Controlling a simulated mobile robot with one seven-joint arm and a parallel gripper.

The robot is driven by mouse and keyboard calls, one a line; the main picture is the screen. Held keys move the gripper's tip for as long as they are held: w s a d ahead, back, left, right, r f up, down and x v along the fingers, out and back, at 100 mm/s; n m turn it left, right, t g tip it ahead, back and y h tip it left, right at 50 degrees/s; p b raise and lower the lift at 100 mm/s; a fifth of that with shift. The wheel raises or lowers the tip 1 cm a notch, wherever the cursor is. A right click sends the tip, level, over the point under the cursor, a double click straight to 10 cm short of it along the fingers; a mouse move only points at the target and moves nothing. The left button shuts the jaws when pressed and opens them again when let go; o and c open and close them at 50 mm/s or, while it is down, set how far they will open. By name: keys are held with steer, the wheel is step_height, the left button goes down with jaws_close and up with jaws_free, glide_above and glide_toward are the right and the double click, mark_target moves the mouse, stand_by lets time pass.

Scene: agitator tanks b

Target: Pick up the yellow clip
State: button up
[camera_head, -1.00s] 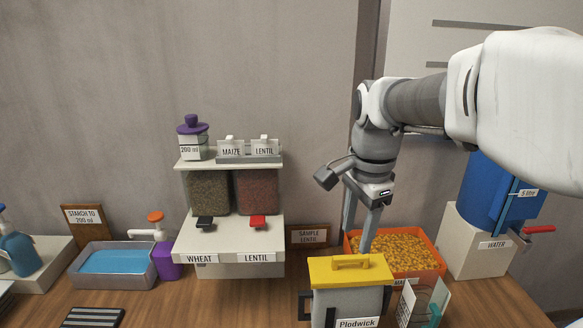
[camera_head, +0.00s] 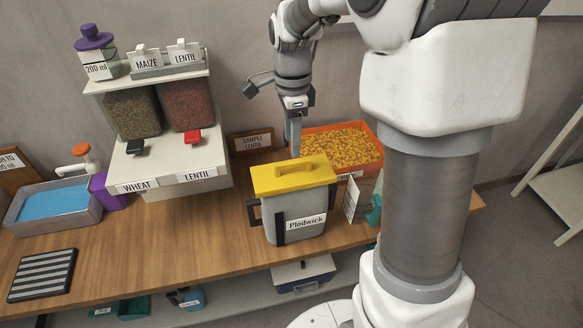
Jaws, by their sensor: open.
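I cannot make out a separate yellow clip. The yellow I see is a lid with a raised handle (camera_head: 293,176) on a grey container (camera_head: 297,213) labelled Plodwick, which stands upright near the table's front edge with dark side handles. My gripper (camera_head: 295,150) points down just behind the lid's handle, with its fingertips close to the lid's far edge. I cannot tell whether they touch it. The jaws are open, seen nearly edge-on, and nothing shows between them.
An orange tray (camera_head: 371,129) of yellow kernels lies behind and right of the container. A wheat and lentil dispenser (camera_head: 170,160) stands left. A blue-filled tray (camera_head: 55,207) and a striped mat (camera_head: 42,275) are further left. The wooden table between mat and container is clear.

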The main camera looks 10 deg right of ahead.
mark_target(293, 161)
steer(key=f, duration=0.8)
steer(key=shift+w+d+f+p, duration=0.15)
steer(key=shift+w+f+p, duration=0.15)
steer(key=shift+p, duration=0.05)
steer(key=shift+c, duration=0.3)
jaws_close()
